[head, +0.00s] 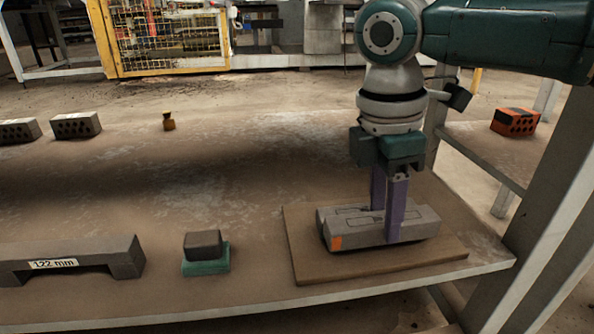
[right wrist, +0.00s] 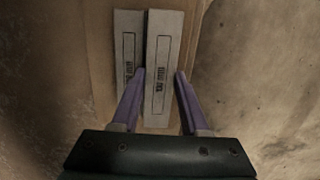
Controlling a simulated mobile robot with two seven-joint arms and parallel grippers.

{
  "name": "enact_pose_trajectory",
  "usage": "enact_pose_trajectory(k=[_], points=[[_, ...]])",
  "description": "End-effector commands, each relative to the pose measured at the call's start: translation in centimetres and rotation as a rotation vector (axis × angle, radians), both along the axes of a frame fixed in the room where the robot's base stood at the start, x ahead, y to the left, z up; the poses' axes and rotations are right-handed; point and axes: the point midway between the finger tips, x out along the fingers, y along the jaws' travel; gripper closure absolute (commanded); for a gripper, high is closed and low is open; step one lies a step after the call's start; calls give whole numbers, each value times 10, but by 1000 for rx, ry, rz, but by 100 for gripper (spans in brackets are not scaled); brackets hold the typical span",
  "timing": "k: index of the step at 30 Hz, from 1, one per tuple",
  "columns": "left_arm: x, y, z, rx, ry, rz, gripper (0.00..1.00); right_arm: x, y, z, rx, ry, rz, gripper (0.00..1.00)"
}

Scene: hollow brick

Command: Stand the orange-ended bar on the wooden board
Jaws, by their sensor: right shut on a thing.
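Two grey bars lie side by side over the wooden board (head: 300,268) at the right end of the table. The front one, the orange-ended bar (head: 360,236), is level and shows an orange patch at its left end. The other grey bar (head: 335,212) is just behind it; in the right wrist view it (right wrist: 127,55) is at the left. My right gripper (head: 389,225) points down and is shut across the orange-ended bar (right wrist: 163,60), one finger on each side. I cannot tell whether the bar touches the board. My left gripper is out of view.
A dark block on a green base (head: 206,260) and a bridge-shaped piece marked 122 mm (head: 90,258) stand to the left. Hollow bricks (head: 76,125) and a small brass-coloured weight (head: 168,122) stand farther back. A grey post (head: 545,240) rises beside the table's right end.

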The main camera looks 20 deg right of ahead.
Motion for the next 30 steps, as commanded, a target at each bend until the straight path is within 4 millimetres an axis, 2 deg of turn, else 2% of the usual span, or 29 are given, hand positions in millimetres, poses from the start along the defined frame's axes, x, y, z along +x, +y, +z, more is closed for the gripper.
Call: enact_pose_trajectory(k=[1, 7, 8, 15, 18, 24, 30], points=[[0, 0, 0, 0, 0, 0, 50, -2, -1, -6, -3, 4, 0, 100], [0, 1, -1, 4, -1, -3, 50, -2, -2, -13, -8, 5, -1, 100], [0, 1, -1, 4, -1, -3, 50, -3, -3, -14, -9, 6, -1, 55], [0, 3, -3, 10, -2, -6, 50, -3, -4, -13, -11, 4, -2, 28], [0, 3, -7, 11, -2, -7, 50, -2, -4, -4, -12, 3, -4, 26], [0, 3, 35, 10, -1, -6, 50, 0, 3, 53, -6, 3, -2, 26], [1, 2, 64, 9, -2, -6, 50, 1, 10, 97, -3, 3, -1, 26]])
